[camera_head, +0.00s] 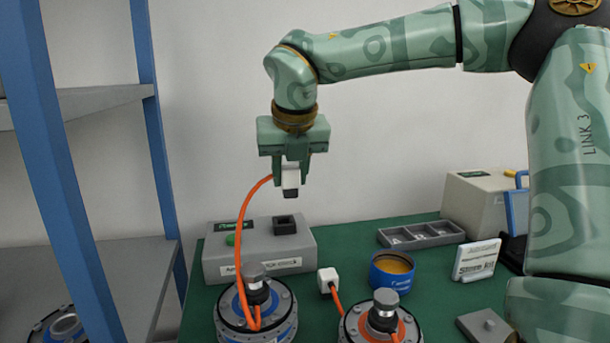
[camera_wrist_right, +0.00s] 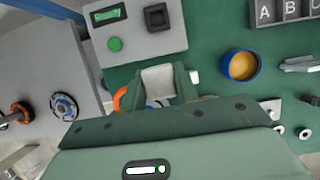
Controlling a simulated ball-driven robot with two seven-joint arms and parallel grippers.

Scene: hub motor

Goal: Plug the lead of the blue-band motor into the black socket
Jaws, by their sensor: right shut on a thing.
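The blue-band motor (camera_head: 284,329) stands on the green table at the front. Its orange lead (camera_head: 245,230) rises in a loop to a white plug with a dark tip (camera_head: 291,181). My right gripper (camera_head: 291,168) is shut on this plug, which points down in the air above the grey box. The black socket (camera_head: 285,224) is on top of the grey box (camera_head: 262,248), below the plug and apart from it. In the right wrist view the socket (camera_wrist_right: 157,16) shows beyond the fingers, with the plug (camera_wrist_right: 158,80) between them. My left gripper is not in view.
An orange-band motor (camera_head: 352,326) stands to the right, its white plug (camera_head: 327,280) loose on the table. A blue tape-like ring (camera_head: 390,275), a grey compartment tray (camera_head: 422,234) and a white sign (camera_head: 476,260) lie further right. A blue-post shelf (camera_head: 85,230) stands left.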

